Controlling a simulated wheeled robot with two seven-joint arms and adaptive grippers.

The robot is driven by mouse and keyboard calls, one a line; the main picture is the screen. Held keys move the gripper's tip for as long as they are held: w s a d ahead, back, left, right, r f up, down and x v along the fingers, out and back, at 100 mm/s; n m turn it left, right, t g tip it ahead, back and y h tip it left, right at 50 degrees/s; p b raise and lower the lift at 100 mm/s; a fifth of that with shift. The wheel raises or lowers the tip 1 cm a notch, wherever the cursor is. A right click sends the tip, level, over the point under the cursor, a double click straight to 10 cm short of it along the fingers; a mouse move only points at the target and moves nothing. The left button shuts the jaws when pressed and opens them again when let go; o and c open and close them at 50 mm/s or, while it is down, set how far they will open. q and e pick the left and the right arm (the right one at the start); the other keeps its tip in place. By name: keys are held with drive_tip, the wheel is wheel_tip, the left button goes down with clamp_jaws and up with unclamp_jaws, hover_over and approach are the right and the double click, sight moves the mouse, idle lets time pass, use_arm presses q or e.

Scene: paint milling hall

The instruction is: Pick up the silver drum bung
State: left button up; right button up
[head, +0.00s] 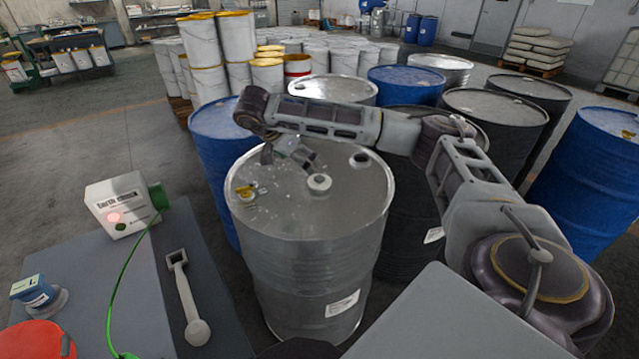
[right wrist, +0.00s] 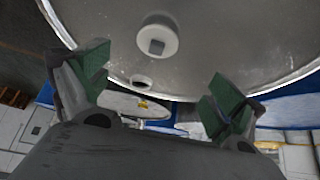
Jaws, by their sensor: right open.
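The silver drum bung (head: 319,183), a pale round plug with a square recess, sits on top of the silver drum (head: 300,235). In the right wrist view the bung (right wrist: 172,36) lies on the drum lid (right wrist: 235,45), beyond the fingertips and between their lines. My right gripper (head: 290,160) is over the lid, up and left of the bung in the head view. Its two green-padded fingers are apart and empty in the right wrist view (right wrist: 158,75). My left gripper is not in view.
A smaller fitting (head: 360,158) and a yellow piece (head: 246,192) are on the lid. A long-handled tool (head: 187,295) and an earth check box (head: 122,203) with a green cable lie on the grey bench at left. Blue drums (head: 405,85) and dark drums (head: 495,112) crowd behind and right.

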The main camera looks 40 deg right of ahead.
sight(316, 178)
drive_tip(key=x, duration=0.8)
drive_tip(key=shift+f, duration=0.1)
drive_tip(key=shift+d+f, duration=0.15)
drive_tip(key=shift+f, duration=0.05)
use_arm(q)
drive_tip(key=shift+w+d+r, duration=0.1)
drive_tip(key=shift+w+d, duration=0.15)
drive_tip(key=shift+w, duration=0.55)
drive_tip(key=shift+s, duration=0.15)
